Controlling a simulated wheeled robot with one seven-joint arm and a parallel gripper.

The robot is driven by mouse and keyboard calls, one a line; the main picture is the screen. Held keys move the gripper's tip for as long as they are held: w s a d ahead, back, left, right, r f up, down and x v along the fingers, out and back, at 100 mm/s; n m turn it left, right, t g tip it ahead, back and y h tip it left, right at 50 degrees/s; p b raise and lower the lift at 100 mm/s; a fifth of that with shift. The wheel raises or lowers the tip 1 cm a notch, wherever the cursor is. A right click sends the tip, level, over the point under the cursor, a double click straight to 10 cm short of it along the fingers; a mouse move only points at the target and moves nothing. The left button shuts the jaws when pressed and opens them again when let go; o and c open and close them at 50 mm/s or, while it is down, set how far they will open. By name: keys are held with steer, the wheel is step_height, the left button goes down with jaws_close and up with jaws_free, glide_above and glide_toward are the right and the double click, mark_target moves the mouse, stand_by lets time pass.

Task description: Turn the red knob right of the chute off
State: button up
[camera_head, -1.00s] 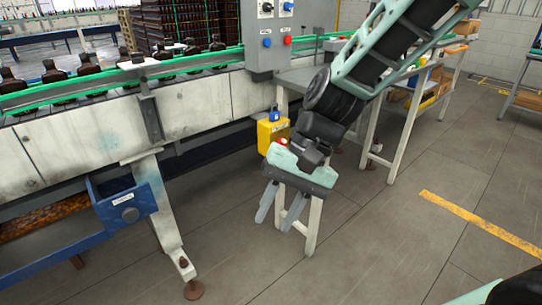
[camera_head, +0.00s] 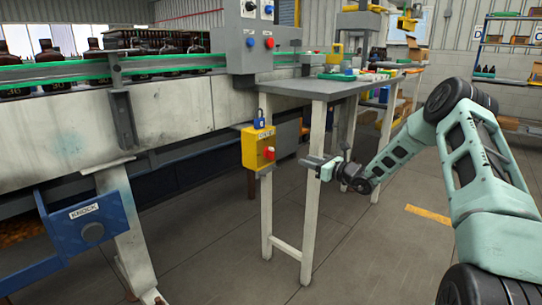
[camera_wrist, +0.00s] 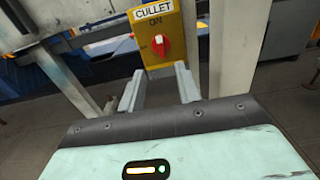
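The red knob (camera_head: 269,153) sits on the face of a yellow box (camera_head: 252,148) right of the blue chute (camera_head: 88,232). In the wrist view the knob (camera_wrist: 161,45) stands upright below a "CULLET" label (camera_wrist: 152,9) and the word "ON". My gripper (camera_head: 312,162) is just right of the box in the head view, level with the knob and apart from it. In the wrist view my gripper (camera_wrist: 158,78) is open and empty, its two fingers pointing at the box with the knob ahead between them.
A blue padlock (camera_head: 259,120) is on top of the yellow box. A table (camera_head: 310,90) with white legs stands close to my gripper. A grey control panel (camera_head: 250,40) is above. Open floor (camera_head: 370,260) lies to the right.

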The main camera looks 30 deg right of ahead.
mark_target(270, 153)
steer(key=b+x, duration=0.2)
steer(key=x, duration=1.4)
steer(key=shift+b, duration=0.3)
steer(key=shift+c, duration=0.3)
steer(key=shift+f, duration=0.1)
jaws_close()
